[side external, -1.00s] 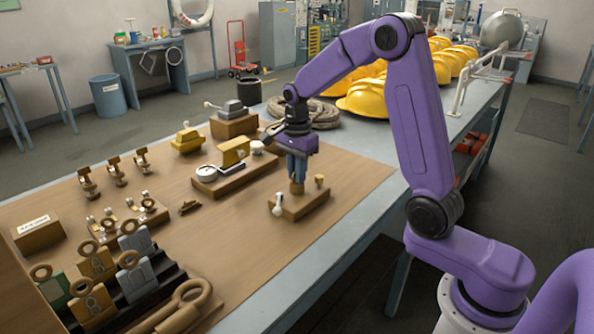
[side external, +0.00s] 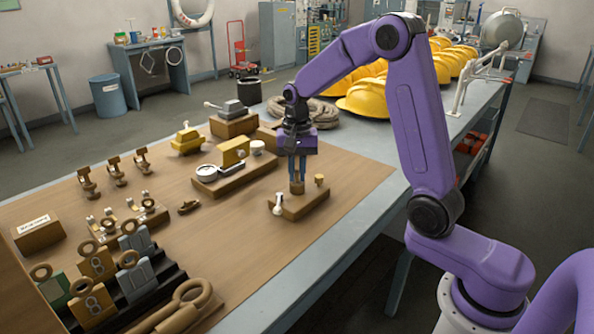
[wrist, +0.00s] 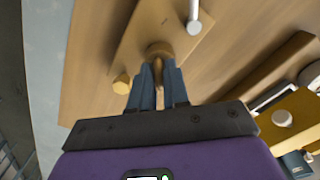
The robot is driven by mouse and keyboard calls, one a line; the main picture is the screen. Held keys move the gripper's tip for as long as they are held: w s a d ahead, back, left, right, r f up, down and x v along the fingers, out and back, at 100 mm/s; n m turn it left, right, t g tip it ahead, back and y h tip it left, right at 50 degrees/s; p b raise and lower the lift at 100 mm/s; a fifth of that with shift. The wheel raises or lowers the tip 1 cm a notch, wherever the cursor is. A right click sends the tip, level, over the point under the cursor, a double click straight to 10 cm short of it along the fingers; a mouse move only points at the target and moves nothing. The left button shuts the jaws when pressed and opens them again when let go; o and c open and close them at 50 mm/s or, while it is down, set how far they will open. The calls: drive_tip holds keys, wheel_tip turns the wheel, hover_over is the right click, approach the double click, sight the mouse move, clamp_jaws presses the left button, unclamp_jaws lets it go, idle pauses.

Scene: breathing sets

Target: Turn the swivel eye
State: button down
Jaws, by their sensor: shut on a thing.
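The swivel eye (side external: 297,189) is a small brown fitting standing on a wooden block (side external: 306,208) near the table's front edge. My gripper (side external: 297,180) points straight down over the block, its dark blue fingers shut on the eye. In the wrist view my gripper (wrist: 158,84) has the eye (wrist: 159,50) between its fingertips, with its rounded brown part showing beyond them. The fingers hide much of the eye, so its exact facing is unclear.
A pale metal pin (side external: 278,205) and a brass knob (side external: 319,180) stand on the same block, on either side of the eye. A board with a round dial (side external: 206,173) and yellow housing lies to the left. The brown mat (side external: 225,240) is clear in front.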

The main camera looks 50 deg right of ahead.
drive_tip(key=n, duration=0.5)
drive_tip(key=shift+r+n, duration=0.1)
drive_tip(key=shift+n, duration=0.2)
drive_tip(key=n, duration=1.1)
drive_tip(key=shift+w+n, duration=0.1)
drive_tip(key=shift+n, duration=0.3)
drive_tip(key=n, duration=1.1)
drive_tip(key=shift+n, duration=0.4)
drive_tip(key=n, duration=1)
drive_tip(key=shift+n, duration=2.7)
